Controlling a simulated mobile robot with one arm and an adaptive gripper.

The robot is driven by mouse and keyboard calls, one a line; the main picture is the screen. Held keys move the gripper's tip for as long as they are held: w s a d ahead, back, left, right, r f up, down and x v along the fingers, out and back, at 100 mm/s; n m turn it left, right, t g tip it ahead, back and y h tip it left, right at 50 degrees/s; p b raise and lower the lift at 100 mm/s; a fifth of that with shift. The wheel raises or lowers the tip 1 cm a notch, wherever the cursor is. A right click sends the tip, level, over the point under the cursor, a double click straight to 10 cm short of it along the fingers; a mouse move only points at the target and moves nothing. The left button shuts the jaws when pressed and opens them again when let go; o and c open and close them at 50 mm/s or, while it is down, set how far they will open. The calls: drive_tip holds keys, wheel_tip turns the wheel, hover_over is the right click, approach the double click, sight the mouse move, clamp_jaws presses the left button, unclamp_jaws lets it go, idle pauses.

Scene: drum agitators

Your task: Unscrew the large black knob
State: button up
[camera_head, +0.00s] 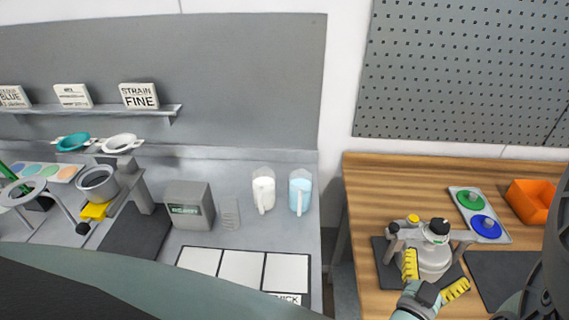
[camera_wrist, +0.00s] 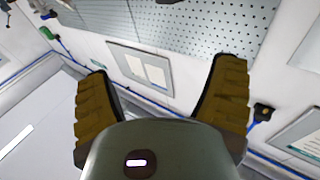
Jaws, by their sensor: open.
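A black knob (camera_head: 440,226) sits on top of a pale, rounded drum vessel (camera_head: 430,258) on the wooden bench at the right. A smaller yellow knob (camera_head: 413,218) and a dark part (camera_head: 393,229) are to its left. My gripper (camera_head: 436,272) is open, its two yellow ribbed fingers spread in front of the vessel, nearer the camera than the black knob. I cannot tell whether a finger touches the vessel. In the wrist view my gripper (camera_wrist: 165,70) is empty between its fingers; the knob does not show there.
A tray with green and blue discs (camera_head: 485,226) stands right of the vessel. An orange bin (camera_head: 530,200) is beyond it, and a dark mat (camera_head: 505,278) lies in front. Two jugs (camera_head: 299,192) stand on the grey bench at left. A pegboard (camera_head: 470,70) hangs behind.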

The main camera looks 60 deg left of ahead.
sight(438, 232)
drive_tip(key=shift+n+g, duration=0.4)
drive_tip(key=shift+g, duration=0.5)
drive_tip(key=x, duration=0.5)
drive_tip(key=a+f+b+x, duration=0.1)
drive_tip(key=x, duration=0.3)
drive_tip(key=a+f+b+x, duration=0.1)
drive_tip(key=x, duration=0.4)
drive_tip(key=shift+a+f, duration=0.1)
drive_tip(key=shift+f, duration=0.05)
drive_tip(key=c, duration=1.2)
